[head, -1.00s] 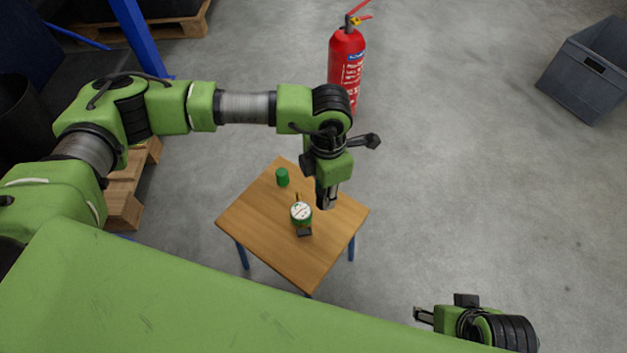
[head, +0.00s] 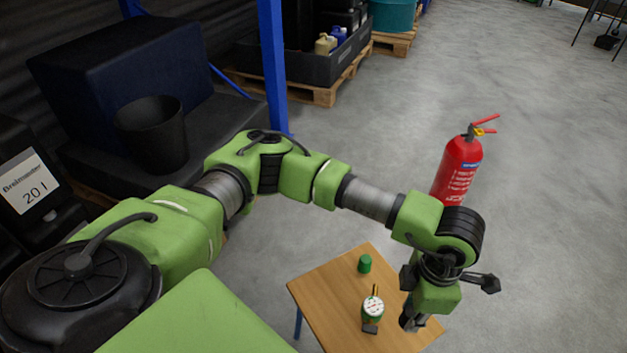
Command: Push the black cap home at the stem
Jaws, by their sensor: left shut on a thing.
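My left gripper (head: 411,322) points down over the right part of the small wooden table, shut on a dark thing that I take for the black cap. The cap is too small and dark to make out between the fingers. Just left of the gripper on the table stands a green body with a white round dial (head: 373,304). A thin brass-coloured stem (head: 376,289) rises behind the dial, and a dark block (head: 370,328) is at its front. The gripper appears apart from the stem. My right gripper is out of view.
A green cylinder (head: 365,263) stands on the back of the table (head: 325,285). A red extinguisher (head: 457,170) stands on the floor behind my left wrist. A black bucket (head: 152,135) and a blue post (head: 273,65) are at the left.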

